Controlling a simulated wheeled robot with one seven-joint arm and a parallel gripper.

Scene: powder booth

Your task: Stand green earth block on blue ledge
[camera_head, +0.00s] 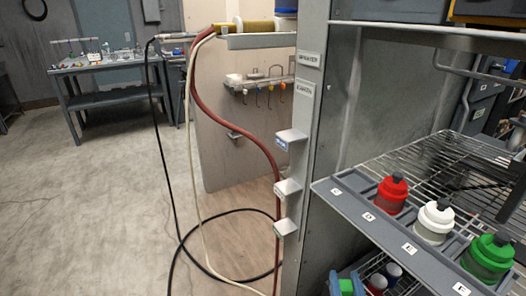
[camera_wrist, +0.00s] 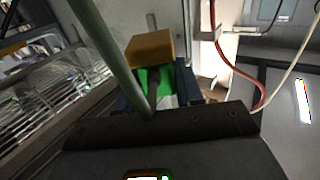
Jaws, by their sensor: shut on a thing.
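In the wrist view my gripper (camera_wrist: 158,88) has dark blue fingers shut on the green earth block (camera_wrist: 168,79), whose green face shows between them. A tan-orange piece sits at its far end; I cannot tell if it belongs to the block. Blue and green parts at the bottom edge of the head view look like my gripper and the block (camera_head: 346,286), low beside the post, mostly cut off. The ledge with a blue mark (camera_head: 290,137) is the top one of three small pale ledges on the grey post. Its top looks empty.
Below it are a middle ledge (camera_head: 287,187) and a green-marked ledge (camera_head: 285,228). Red (camera_head: 391,194), white (camera_head: 434,222) and green (camera_head: 488,257) bottles stand on the labelled rack at right. A red hose (camera_head: 240,130) hangs close left of the post. A greenish rod (camera_wrist: 108,58) crosses the wrist view.

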